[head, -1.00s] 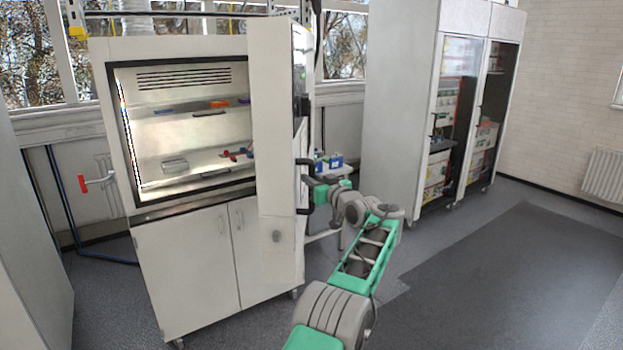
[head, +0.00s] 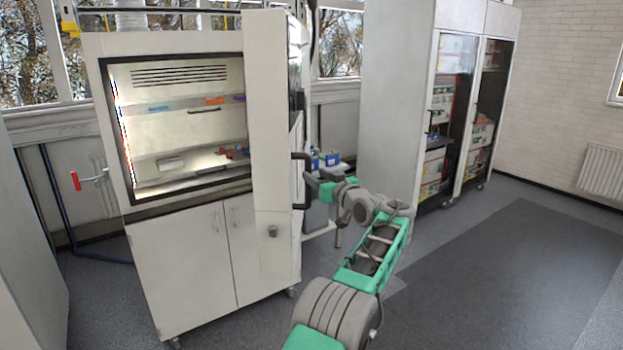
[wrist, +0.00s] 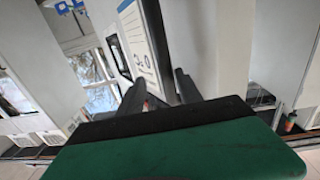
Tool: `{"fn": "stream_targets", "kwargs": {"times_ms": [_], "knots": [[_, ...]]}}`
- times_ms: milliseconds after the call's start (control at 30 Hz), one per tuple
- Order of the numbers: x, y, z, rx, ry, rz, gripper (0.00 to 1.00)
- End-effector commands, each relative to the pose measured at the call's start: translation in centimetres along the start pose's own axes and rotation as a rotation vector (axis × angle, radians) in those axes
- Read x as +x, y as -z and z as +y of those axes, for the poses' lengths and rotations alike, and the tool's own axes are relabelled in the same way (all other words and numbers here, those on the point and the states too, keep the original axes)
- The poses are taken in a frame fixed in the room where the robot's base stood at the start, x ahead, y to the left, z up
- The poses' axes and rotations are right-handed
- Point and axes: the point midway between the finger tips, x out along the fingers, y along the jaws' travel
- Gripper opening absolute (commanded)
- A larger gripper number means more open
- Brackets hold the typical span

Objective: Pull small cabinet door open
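A tall white cabinet (head: 185,265) with a lit, glass-fronted bay stands left of centre in the head view. A narrow white door panel (head: 262,110) stands along its right side, with a black bar handle (head: 301,156) at its right edge. My gripper (head: 311,186) is at the lower part of this handle; I cannot tell whether it touches. In the wrist view my gripper's (wrist: 158,94) two dark fingers are apart. A white panel with dark markings (wrist: 148,62) shows beyond and between them, and nothing is seen clamped. The fingertips are small in the head view.
Two lower doors (head: 205,255) with slim handles are shut. A tall storage cabinet (head: 395,95) with glass doors stands at the back right. A small table with blue items (head: 326,160) is behind my gripper. Open grey floor (head: 480,270) lies to the right.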

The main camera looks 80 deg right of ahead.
Motion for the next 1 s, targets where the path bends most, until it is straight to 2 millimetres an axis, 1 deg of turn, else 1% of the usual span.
{"fn": "stream_targets", "kwargs": {"times_ms": [33,100,233,333,500,567,633,667,767,800,833,867,900,933,967,1000], "knots": [[-1.2,-0.6,0.1,-0.001,-0.002,0.001,0.41],[-2.6,-0.5,-0.1,-0.001,0.0,0.001,0.41],[-4.3,-0.3,-0.2,0.0,0.003,0.0,0.41],[-4.8,-0.2,-0.2,0.001,0.004,0.0,0.41],[-4.8,-0.1,-0.3,0.001,0.005,-0.001,0.41],[-4.8,-0.1,-0.2,0.001,0.004,-0.002,0.38],[-4.7,-1.0,0.0,0.013,-0.004,-0.024,0.32],[-4.6,-1.8,0.2,0.025,-0.014,-0.046,0.3],[-4.6,-6.8,1.0,0.092,-0.064,-0.183,0.22],[-4.5,-9.7,0.8,0.133,-0.086,-0.267,0.19],[-4.3,-12.1,0.2,0.167,-0.102,-0.342,0.16],[-4.0,-14.3,-1.1,0.198,-0.11,-0.422,0.14],[-3.5,-16.8,-3.7,0.233,-0.114,-0.529,0.1],[-3.1,-18.3,-6.0,0.251,-0.111,-0.602,0.08],[-2.7,-19.3,-8.7,0.26,-0.101,-0.668,0.05],[-2.1,-20.0,-12.5,0.26,-0.081,-0.738,0.02]]}}
